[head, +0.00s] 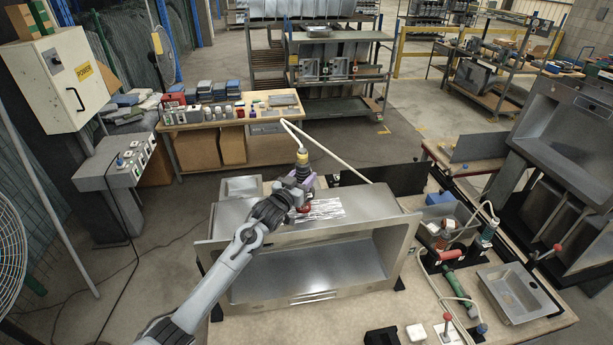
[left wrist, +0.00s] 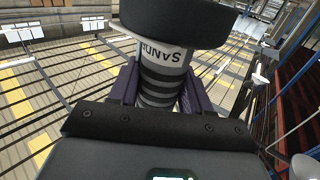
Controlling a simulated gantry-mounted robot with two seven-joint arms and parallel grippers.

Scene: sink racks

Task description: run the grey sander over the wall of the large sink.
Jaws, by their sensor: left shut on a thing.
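The large sink (head: 392,262) lies on its side on the bench, its open basin facing me and one wall (head: 365,203) facing up. A bright, streaky patch (head: 322,209) shows on that upper wall. My left gripper (head: 301,186) is over this wall, beside the patch, shut on the grey sander. In the left wrist view the sander (left wrist: 162,72) has a ribbed grey-and-black body with lettering, held between dark purple fingers, and a wide black disc at the top. In the head view my gripper mostly hides the sander, and I cannot tell whether it touches the wall. My right gripper is not in view.
A pale hose (head: 335,157) rises behind the sink. A small sink (head: 515,293) and several tools with hoses lie on the right of the bench. A large upright sink (head: 565,140) stands at the far right. A grey control box (head: 120,162) stands at left.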

